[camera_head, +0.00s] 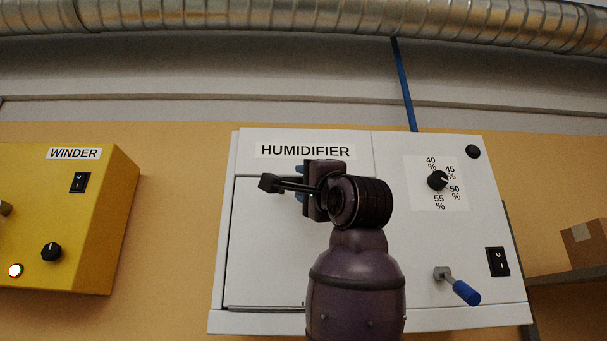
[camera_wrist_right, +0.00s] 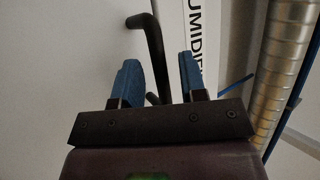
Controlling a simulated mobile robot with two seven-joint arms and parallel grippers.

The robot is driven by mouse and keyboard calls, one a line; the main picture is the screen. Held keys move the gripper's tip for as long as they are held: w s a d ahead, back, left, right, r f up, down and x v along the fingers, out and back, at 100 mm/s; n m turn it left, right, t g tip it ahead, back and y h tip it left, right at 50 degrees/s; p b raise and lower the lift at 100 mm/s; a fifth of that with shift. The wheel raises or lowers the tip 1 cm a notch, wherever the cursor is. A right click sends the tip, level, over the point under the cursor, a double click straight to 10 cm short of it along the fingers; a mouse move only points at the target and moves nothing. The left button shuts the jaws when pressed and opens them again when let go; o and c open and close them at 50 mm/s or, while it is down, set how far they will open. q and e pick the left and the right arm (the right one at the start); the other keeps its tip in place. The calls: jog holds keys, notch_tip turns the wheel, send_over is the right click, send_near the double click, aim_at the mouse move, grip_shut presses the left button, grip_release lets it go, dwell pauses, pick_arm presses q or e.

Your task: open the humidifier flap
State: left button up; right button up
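The white humidifier (camera_head: 430,235) hangs on the wall with its name label at the top. Its flap (camera_head: 265,255) is the large left panel, which looks closed, lying flush with the front. A black bar handle (camera_head: 285,186) stands at the flap's upper part; it also shows in the right wrist view (camera_wrist_right: 151,45). My right gripper (camera_head: 299,183) is at the handle, its blue fingers on either side. In the wrist view this gripper (camera_wrist_right: 157,75) is open, with the bar passing between the fingers and gaps beside it. My right wrist hides part of the flap. My left gripper is not in view.
A blue-tipped lever (camera_head: 464,291), a dial (camera_head: 437,181) and a switch (camera_head: 497,262) sit on the humidifier's right side. A yellow winder box (camera_head: 85,220) is at the left. A cardboard box (camera_head: 585,244) stands on a shelf at the right. A metal duct (camera_head: 300,15) runs overhead.

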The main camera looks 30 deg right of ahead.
jog(key=shift+w+d+r, duration=0.1)
jog(key=shift+w+r, duration=0.3)
jog(key=shift+w, duration=0.2)
jog(key=shift+c, duration=0.2)
grip_shut()
